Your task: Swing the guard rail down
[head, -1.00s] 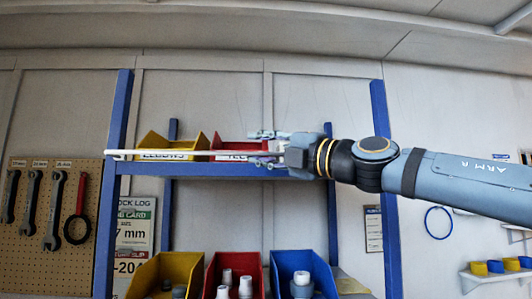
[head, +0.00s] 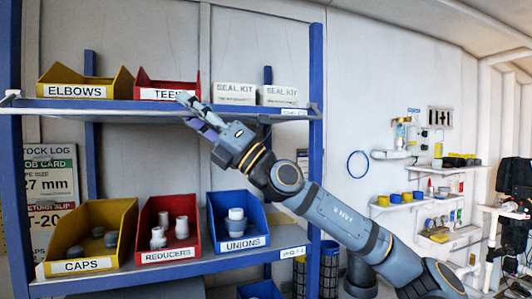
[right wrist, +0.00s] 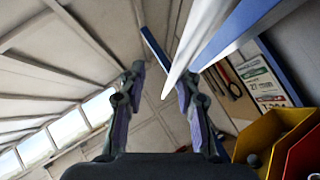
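My left gripper is out of view.
The upper shelf holds a yellow ELBOWS bin (head: 85,80), a red TEES bin (head: 150,84) and seal kit boxes (head: 234,93). Below stand the CAPS (head: 88,266), REDUCERS (head: 168,255) and UNIONS (head: 240,243) bins. Wall shelves (head: 415,203) are at right.

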